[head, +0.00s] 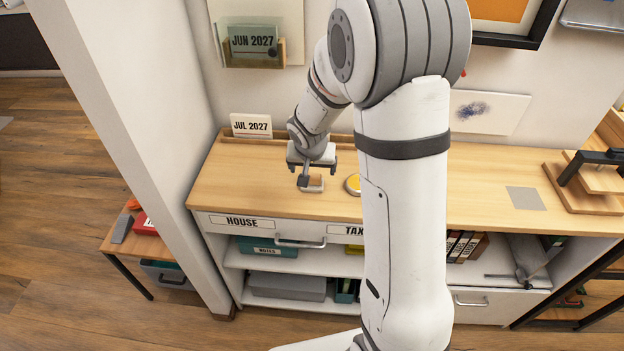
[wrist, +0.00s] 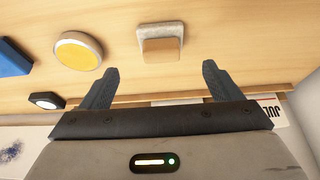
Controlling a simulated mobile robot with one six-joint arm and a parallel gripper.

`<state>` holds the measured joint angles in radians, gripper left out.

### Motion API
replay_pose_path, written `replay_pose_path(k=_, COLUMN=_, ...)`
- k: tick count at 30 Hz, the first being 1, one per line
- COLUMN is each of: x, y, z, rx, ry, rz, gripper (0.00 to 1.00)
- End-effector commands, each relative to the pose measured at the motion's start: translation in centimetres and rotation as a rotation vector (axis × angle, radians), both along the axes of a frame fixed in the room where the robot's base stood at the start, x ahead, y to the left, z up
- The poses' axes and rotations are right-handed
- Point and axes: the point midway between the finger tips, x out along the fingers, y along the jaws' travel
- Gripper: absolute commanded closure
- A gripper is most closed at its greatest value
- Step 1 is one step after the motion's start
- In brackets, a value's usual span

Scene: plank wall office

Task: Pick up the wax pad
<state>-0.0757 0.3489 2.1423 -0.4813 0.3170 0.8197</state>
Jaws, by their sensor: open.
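Two small things lie near my gripper on the wooden counter (head: 240,185), and I cannot tell for certain which is the wax pad. One is a wooden block with a pale grey fuzzy layer (wrist: 158,46); it also shows below my gripper in the head view (head: 315,185). The other is a round yellow pad in a pale rim (wrist: 77,53), partly hidden behind my arm in the head view (head: 353,184). My gripper (head: 313,172) is open and empty above the counter. In the wrist view its fingers (wrist: 160,82) point toward the block, which lies between their lines.
A blue thing (wrist: 12,58) and a small black-and-white round thing (wrist: 46,100) lie beside the yellow pad. A JUL 2027 card (head: 251,126) stands at the back ledge. A grey square (head: 525,198) and a wooden press (head: 590,180) are at the right.

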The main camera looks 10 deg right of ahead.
Motion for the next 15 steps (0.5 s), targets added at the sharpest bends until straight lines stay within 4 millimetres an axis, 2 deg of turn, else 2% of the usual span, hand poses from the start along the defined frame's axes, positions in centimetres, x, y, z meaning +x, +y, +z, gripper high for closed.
replay_pose_path(k=8, x=1.0, y=-0.3, z=-2.8, rx=0.000, ry=0.003, rz=-0.001, gripper=0.15)
replay_pose_path(k=15, x=2.1, y=-0.5, z=-6.0, rx=0.000, ry=0.003, rz=-0.003, gripper=0.15)
